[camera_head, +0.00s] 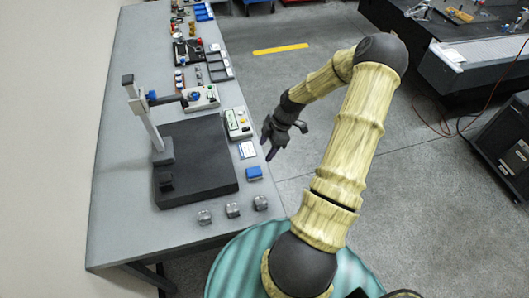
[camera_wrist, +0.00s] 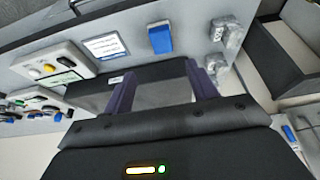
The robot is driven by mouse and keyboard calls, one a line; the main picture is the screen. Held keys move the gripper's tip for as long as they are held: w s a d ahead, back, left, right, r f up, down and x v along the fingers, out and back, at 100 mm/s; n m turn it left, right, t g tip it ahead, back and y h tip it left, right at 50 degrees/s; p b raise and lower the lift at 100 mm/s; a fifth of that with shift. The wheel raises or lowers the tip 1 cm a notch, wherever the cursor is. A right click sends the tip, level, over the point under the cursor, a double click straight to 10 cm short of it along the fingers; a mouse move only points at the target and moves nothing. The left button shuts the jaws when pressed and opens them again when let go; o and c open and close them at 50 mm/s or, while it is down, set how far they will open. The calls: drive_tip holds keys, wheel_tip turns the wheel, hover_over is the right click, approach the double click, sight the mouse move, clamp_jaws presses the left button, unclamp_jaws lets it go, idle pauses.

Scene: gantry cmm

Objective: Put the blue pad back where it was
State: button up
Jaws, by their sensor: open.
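The blue pad (camera_head: 254,173) lies flat on the grey bench top, close to the bench's right edge and just right of the black plate. It also shows in the wrist view (camera_wrist: 160,38), beyond the fingers, apart from them. My gripper (camera_head: 268,146) is open and empty, near the bench's right edge and above the pad in the head picture. In the wrist view its two fingers (camera_wrist: 160,88) stand wide apart with nothing between them. No part of the pad looks hidden.
A black plate (camera_head: 195,188) with an upright stand (camera_head: 150,125) fills the middle of the bench. A white-and-blue card (camera_head: 247,149) and a control box (camera_head: 237,123) lie behind the pad. Several small metal blocks (camera_head: 232,210) sit in front. Floor is free to the right.

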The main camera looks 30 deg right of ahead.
idle(0.5)
drive_tip(key=s+a+r+m+h, duration=0.2)
drive_tip(key=s+a+r+m, duration=0.3)
drive_tip(key=a+r+m, duration=0.2)
drive_tip(key=s+a+r+m+t+h, duration=0.1)
drive_tip(key=s+a+r+m+h, duration=0.1)
drive_tip(key=s+a+r+m, duration=0.4)
drive_tip(key=a+r+m, duration=0.1)
drive_tip(key=a+r, duration=0.4)
drive_tip(key=r, duration=0.1)
drive_tip(key=shift+a+r+m, duration=0.2)
drive_tip(key=shift+a+m, duration=0.1)
drive_tip(key=shift+m, duration=0.1)
